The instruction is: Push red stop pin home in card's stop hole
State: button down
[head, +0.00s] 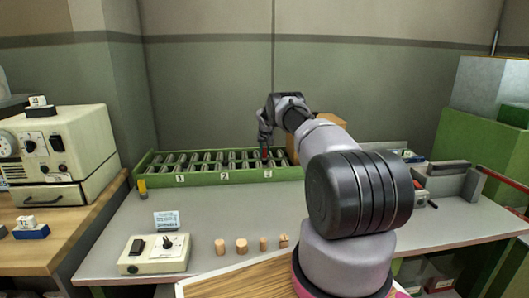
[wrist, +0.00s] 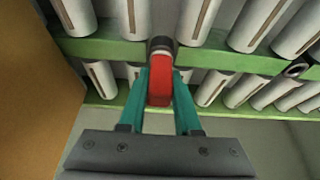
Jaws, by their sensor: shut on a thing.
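My gripper (head: 265,142) is at the green rack (head: 224,177), near its label 3. In the wrist view its two teal fingers (wrist: 160,92) are shut on a red pin (wrist: 159,84), one on each side. The far end of the pin meets a dark round piece with a pale ring, between white tubes. I cannot tell how deep the pin sits. It also shows as a small red spot in the head view (head: 265,154). No stop hole is clearly visible; the pin and fingers cover that spot.
Rows of white tubes (wrist: 262,22) with brown stripes lie close on both sides of the fingers. A brown box (head: 329,127) stands behind my arm. Several corks (head: 241,246), a switch box (head: 155,252) and a small card (head: 166,221) are on the grey bench.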

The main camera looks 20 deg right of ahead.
jog(key=shift+f, duration=0.1)
jog(key=c, duration=0.5)
grip_release()
jog(key=v, duration=1)
jog(key=shift+s+a+r, duration=0.1)
jog(key=shift+s+r, duration=0.05)
jog(key=shift+r, duration=0.2)
